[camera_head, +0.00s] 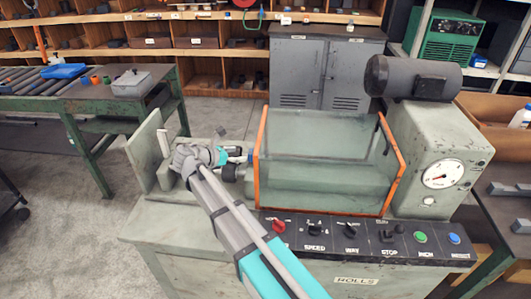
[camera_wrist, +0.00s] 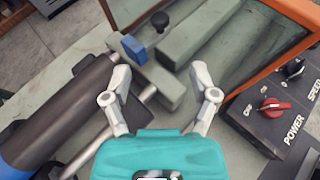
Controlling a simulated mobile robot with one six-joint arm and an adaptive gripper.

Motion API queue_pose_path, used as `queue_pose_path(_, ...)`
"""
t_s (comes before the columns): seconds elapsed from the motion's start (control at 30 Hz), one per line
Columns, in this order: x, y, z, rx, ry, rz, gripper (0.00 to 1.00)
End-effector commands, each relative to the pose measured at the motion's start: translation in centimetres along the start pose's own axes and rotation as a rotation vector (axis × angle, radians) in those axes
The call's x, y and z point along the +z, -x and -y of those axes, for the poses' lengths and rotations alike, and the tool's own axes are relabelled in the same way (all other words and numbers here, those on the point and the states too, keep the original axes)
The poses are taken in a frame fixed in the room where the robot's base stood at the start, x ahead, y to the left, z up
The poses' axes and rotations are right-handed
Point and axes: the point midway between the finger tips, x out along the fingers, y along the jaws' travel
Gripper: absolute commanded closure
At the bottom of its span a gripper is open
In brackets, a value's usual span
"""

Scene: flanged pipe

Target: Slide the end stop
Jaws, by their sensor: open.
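The end stop appears to be the grey-green block (camera_wrist: 158,88) in the wrist view. A blue piece (camera_wrist: 133,47) and a black round knob (camera_wrist: 160,21) stand at its far end. A thin metal rod (camera_wrist: 100,143) runs from the block toward the lower left. My gripper (camera_wrist: 160,78) is open, with one finger on each side of the block's near end. I cannot tell whether either finger touches it. In the head view my gripper (camera_head: 232,163) is at the left end of the machine bed, where my arm partly hides the stop.
A dark cylinder (camera_wrist: 75,95) with a blue band lies close left of my gripper. An orange-framed clear guard (camera_head: 325,150) stands to the right. The control panel (camera_head: 360,236) with a red knob (camera_head: 278,226) runs along the front. A motor (camera_head: 412,78) is at the back right.

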Motion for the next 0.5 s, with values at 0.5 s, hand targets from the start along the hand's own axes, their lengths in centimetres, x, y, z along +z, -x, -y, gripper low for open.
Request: queue_pose_path(0.5,-0.3,-6.6,-0.1,0.000,0.000,0.000,0.24)
